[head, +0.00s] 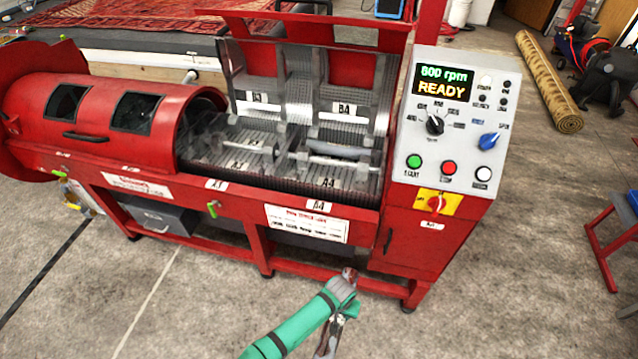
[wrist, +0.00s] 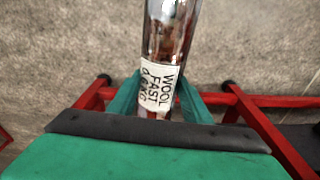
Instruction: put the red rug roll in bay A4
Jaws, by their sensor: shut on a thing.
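My gripper (head: 343,297) has green fingers. They are shut on the red rug roll (head: 349,274), which is in shiny clear wrap. In the wrist view the roll (wrist: 172,30) passes between the fingers (wrist: 158,100) and carries a white label reading WOOL FAST, with a weight. Its far end shows red in the head view. The gripper and roll are in front of the red machine, apart from it. Bay A4 (head: 352,183) is at the front right of the machine's open grey bed. Light bars lie across the bed there; whether anything else is inside is unclear.
Bay A3 (head: 236,165) is left of A4. The raised red lid (head: 298,30) stands open behind the bed. The control panel (head: 450,120) rises close on the right and reads READY. The machine's red lower frame (head: 330,278) is near the gripper. Clear floor lies in front.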

